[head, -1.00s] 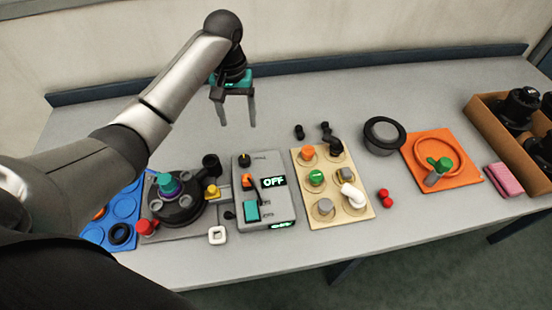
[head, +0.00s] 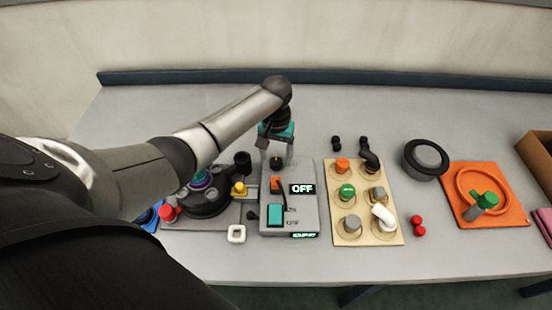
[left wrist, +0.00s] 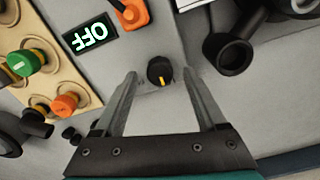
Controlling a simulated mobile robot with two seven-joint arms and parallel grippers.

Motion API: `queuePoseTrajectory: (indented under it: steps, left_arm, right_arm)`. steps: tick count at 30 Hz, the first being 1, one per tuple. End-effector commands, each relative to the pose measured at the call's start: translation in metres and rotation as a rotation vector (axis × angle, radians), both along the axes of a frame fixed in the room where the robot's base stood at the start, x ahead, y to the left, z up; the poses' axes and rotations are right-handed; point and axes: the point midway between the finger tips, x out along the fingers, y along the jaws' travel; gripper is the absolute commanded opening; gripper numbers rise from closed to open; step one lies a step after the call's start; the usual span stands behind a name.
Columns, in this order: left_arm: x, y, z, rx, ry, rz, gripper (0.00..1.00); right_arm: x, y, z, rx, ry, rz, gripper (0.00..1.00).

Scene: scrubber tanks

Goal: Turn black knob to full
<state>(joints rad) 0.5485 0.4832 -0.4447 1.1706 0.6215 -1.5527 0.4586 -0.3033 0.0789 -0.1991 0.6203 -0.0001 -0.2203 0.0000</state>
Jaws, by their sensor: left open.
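The black knob (left wrist: 160,71) is small and round with a yellow mark. It sits at the far end of the grey control box (head: 305,205), and in the left wrist view its mark points toward my palm. In the head view the knob (head: 276,162) is partly hidden by my gripper. My left gripper (left wrist: 161,75) is open, its fingertips on either side of the knob with a gap on each side. It also shows in the head view (head: 276,160). The box's display (head: 302,189) reads OFF. My right gripper is not in view.
An orange switch (head: 276,183) and a teal rocker (head: 275,215) are on the same box. A beige board with several knobs (head: 394,238) stands right of it, and a black round device (head: 208,204) stands left. The table behind is clear.

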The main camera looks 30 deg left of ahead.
Motion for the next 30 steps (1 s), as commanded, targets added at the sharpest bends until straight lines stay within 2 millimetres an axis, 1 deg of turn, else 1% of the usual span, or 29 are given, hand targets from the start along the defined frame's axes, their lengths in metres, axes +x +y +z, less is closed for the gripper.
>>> queuePoseTrajectory:
  steps: [1, 4, 12, 13, 30]
  left_arm:
    - [-0.0002, 0.0, -0.0051, 0.001, 0.001, 0.0, 0.73]
    - [-0.0002, 0.0002, -0.0093, 0.001, 0.0, 0.0, 0.73]
    - [0.0001, 0.0001, -0.0101, 0.001, -0.001, 0.0, 0.73]
    - [0.0001, 0.0001, -0.01, 0.001, -0.001, 0.0, 0.72]
    - [0.0, 0.0003, -0.0098, 0.001, 0.0, 0.0, 0.08]
  right_arm:
    - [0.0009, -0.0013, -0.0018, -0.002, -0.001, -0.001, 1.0]
    - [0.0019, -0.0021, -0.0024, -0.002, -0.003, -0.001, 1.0]
    - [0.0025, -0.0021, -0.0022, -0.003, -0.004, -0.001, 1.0]
    - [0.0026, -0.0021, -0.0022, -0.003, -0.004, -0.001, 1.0]
    - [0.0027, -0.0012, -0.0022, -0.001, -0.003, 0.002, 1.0]
